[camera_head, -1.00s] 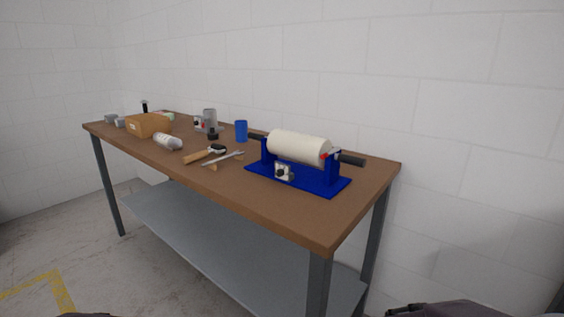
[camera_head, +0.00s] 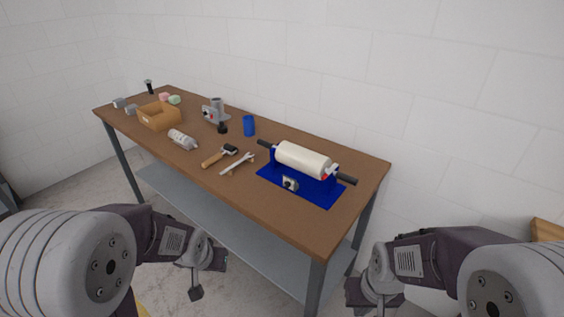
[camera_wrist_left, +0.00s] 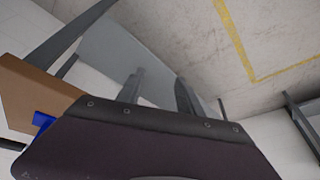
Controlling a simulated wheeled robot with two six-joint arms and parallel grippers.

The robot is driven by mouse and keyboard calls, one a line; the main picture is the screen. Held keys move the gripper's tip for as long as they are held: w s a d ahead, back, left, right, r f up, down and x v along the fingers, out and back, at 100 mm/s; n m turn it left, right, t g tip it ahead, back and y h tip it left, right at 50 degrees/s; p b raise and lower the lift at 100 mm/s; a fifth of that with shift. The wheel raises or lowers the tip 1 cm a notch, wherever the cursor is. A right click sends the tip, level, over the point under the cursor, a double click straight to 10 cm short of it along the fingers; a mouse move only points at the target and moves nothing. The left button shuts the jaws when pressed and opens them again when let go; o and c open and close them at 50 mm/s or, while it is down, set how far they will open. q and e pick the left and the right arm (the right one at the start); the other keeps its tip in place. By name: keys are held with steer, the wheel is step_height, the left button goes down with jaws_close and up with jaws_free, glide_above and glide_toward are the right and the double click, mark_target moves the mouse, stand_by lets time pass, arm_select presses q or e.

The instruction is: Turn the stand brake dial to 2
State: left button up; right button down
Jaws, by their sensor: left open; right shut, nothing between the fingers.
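The blue stand (camera_head: 322,191) sits near the right end of the wooden table and carries a cream foam roll (camera_head: 302,160) on a dark-handled shaft. The brake dial (camera_head: 290,184) is a small dark knob on a pale plate at the stand's front. Its marks and setting are too small to read. My left gripper (camera_head: 207,278) hangs open in front of the table, well away from the dial; its two fingers also show apart in the left wrist view (camera_wrist_left: 158,92). My right gripper (camera_head: 374,296) is shut and empty, low at right, away from the stand.
The wooden table (camera_head: 262,204) also holds a brush (camera_head: 219,156), a wrench (camera_head: 238,164), a clear bottle (camera_head: 182,139), a blue cup (camera_head: 249,126), a grey device (camera_head: 217,109) and an orange-brown box (camera_head: 159,116). Bare tabletop lies before the stand. A grey shelf (camera_head: 215,204) is below.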

arm_select(q)
steer(key=w+r+t+p, duration=0.2)
steer(key=w+r, duration=0.3)
steer(key=w, duration=0.2)
steer(key=m+t+h, duration=0.4)
steer(key=h, duration=0.2)
glide_toward(286, 186)
steer(key=a, duration=0.4)
steer(key=s+a+b, duration=0.1)
steer(key=a, duration=0.1)
steer(key=shift+a+f, duration=0.15)
steer(key=shift+a, duration=0.25)
steer(key=d+h, duration=0.1)
steer(key=d+m+h, duration=0.1)
steer(key=d, duration=0.1)
steer(key=shift+w+d+f+h, duration=0.25)
steer(key=shift+w+d+h, duration=0.05)
steer(key=shift+w+h, duration=0.1)
steer(key=shift+s+d+m, duration=0.1)
steer(key=shift+d+m, duration=0.15)
steer(key=shift+m, duration=0.05)
steer(key=p+x, duration=0.1)
steer(key=x, duration=0.7)
steer(key=shift+w+d+f, duration=0.1)
steer(key=shift+w+d, duration=0.15)
steer(key=shift+d, duration=0.05)
arm_select(e)
step_height(286, 186, up, 4)
steer(key=shift+r, duration=0.25)
